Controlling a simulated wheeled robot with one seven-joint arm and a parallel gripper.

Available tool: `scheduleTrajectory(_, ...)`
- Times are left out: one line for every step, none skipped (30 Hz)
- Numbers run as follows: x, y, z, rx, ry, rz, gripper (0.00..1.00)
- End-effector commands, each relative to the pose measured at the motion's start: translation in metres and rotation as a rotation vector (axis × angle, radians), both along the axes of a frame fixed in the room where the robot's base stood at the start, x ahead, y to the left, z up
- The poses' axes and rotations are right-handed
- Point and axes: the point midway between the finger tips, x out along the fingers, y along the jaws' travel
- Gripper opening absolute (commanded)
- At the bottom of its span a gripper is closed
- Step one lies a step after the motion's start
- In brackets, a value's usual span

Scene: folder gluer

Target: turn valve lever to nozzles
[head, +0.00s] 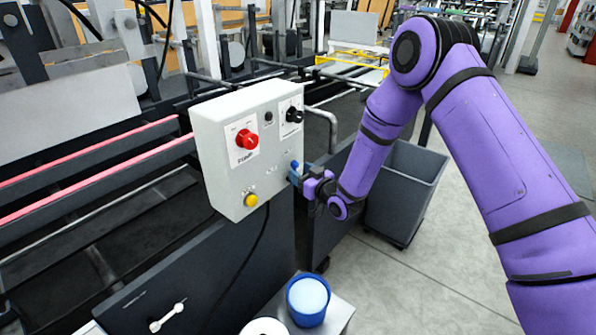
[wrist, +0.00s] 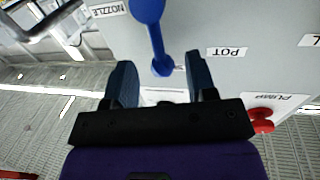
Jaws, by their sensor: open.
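The blue valve lever (wrist: 152,30) is on the grey control box. In the wrist view its wide end is at the top edge, and its narrow round end lies between my fingertips. The NOZZLE label (wrist: 108,10) is left of the lever and the POT label (wrist: 228,52) is right of it. The lever's blue end also shows in the head view (head: 294,165), partly hidden by my gripper (head: 297,176). My gripper (wrist: 160,62) is open, with one finger on each side of the lever's narrow end. I cannot tell whether either finger touches it.
The control box (head: 225,165) carries a red PUMP knob (head: 247,139), a black knob (head: 294,114) and a yellow button (head: 251,200). A grey bin (head: 405,190) stands behind my forearm. A blue pot (head: 308,300) stands below the box. Floor is clear at right.

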Motion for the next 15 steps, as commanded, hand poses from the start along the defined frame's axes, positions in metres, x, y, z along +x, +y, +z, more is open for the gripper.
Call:
scheduleTrajectory(0.0042,0.004,-0.0004,0.0,0.0,0.001,0.52)
scheduleTrajectory(0.0059,0.0057,-0.0005,0.0,0.0,0.001,0.52)
scheduleTrajectory(0.0082,0.0077,-0.0003,0.0,0.0,0.001,0.52)
scheduleTrajectory(0.0096,0.0089,-0.0002,0.0,0.0,0.001,0.52)
scheduleTrajectory(0.0107,0.0099,-0.0002,0.0,0.0,0.001,0.52)
scheduleTrajectory(0.0117,0.0108,-0.0002,0.001,0.001,0.001,0.52)
scheduleTrajectory(0.0122,0.0112,-0.0003,0.0,0.001,0.001,0.52)
scheduleTrajectory(0.0126,0.0114,-0.0003,0.0,0.001,0.001,0.52)
scheduleTrajectory(0.0129,0.0117,-0.0003,0.0,0.001,0.001,0.52)
scheduleTrajectory(0.0131,0.0117,-0.0003,0.0,0.001,0.0,0.52)
scheduleTrajectory(0.0131,0.0117,-0.0003,0.0,0.001,0.0,0.52)
scheduleTrajectory(0.013,0.0116,-0.0003,0.0,0.001,0.0,0.52)
scheduleTrajectory(0.013,0.0116,-0.0003,0.0,0.001,0.0,0.52)
scheduleTrajectory(0.013,0.0115,-0.0002,0.0,0.001,0.0,0.52)
scheduleTrajectory(0.013,0.0115,-0.0002,0.0,0.001,0.0,0.52)
